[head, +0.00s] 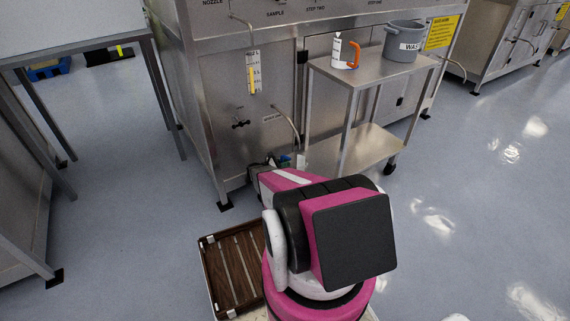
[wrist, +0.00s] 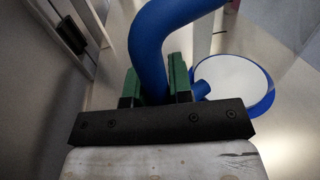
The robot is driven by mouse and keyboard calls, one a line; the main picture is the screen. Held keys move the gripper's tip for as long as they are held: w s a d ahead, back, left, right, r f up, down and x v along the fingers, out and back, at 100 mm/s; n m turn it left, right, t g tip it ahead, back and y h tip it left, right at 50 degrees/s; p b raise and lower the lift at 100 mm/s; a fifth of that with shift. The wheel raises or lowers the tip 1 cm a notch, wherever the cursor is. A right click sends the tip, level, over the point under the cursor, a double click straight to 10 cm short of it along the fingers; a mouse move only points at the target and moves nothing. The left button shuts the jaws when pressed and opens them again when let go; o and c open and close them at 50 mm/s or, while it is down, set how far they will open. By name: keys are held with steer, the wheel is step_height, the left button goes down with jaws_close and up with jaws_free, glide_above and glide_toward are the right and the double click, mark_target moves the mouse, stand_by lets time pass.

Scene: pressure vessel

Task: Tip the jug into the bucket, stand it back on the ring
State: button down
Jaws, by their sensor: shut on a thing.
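My gripper (wrist: 157,80) is shut on a thick curved blue handle (wrist: 152,38), which passes between its green fingers. The handle joins, by a short stub, a round white part with a blue rim (wrist: 262,92), seen at the right of the wrist view; I take this as a blue-handled jug. In the head view, my gripper (head: 274,164) is low at the machine front, mostly hidden behind my arm, with a little blue and white beside it. The grey bucket (head: 400,45), labelled "WAS…", stands on the cart. I cannot make out the ring.
A white jug with an orange handle (head: 340,52) stands on the steel cart (head: 372,68), left of the bucket. The steel machine (head: 225,110) with a gauge and hose is behind my gripper. A steel table (head: 85,50) stands at left. Floor at right is clear.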

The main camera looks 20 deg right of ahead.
steer(key=shift+f, duration=0.15)
steer(key=c, duration=0.9)
jaws_free()
steer(key=shift+c, duration=0.2)
